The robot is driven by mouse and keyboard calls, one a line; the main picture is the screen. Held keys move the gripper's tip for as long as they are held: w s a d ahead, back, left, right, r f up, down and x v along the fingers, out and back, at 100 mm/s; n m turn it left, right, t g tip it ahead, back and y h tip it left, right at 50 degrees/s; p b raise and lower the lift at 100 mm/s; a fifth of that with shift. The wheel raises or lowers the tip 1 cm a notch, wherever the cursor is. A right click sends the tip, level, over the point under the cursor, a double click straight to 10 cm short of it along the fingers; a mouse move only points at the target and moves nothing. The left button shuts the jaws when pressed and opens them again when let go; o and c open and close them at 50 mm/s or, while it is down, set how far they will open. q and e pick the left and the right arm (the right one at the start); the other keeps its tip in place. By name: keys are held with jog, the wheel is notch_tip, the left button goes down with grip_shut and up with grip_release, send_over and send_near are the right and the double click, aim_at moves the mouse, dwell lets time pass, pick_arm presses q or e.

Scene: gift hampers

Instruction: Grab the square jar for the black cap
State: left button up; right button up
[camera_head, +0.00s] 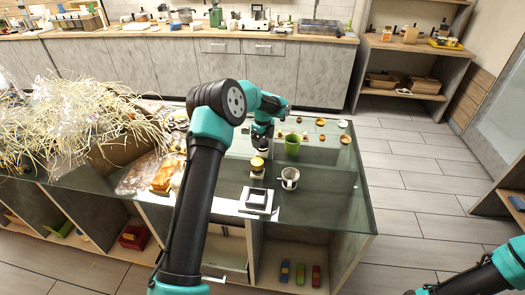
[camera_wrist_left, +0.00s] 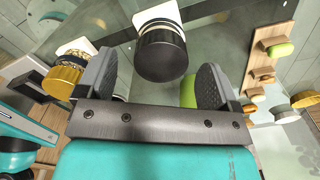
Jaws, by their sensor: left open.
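The square jar with the black cap (camera_wrist_left: 162,52) shows in the left wrist view, its pale body (camera_wrist_left: 157,16) partly hidden behind the cap. My left gripper (camera_wrist_left: 155,82) is open, with one finger on each side of the view and the black cap ahead between them. I see no contact between the fingers and the cap. In the head view my left gripper (camera_head: 262,139) is over the glass table, and the black-capped jar is mostly hidden near it. A similar jar with a gold cap (camera_head: 257,163) stands just in front; its gold cap (camera_wrist_left: 63,80) shows left of the fingers.
A green cup (camera_head: 292,144) stands close to the right of the gripper. A white mug (camera_head: 290,178) and a white square holder (camera_head: 257,199) stand nearer on the glass table (camera_head: 335,205). Small lids and blocks lie behind. Tangled pale straw (camera_head: 75,120) fills the left side.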

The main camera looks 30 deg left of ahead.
aim_at(263, 141)
pick_arm(q)
jog(key=shift+f, duration=2)
jog(key=c, duration=1.1)
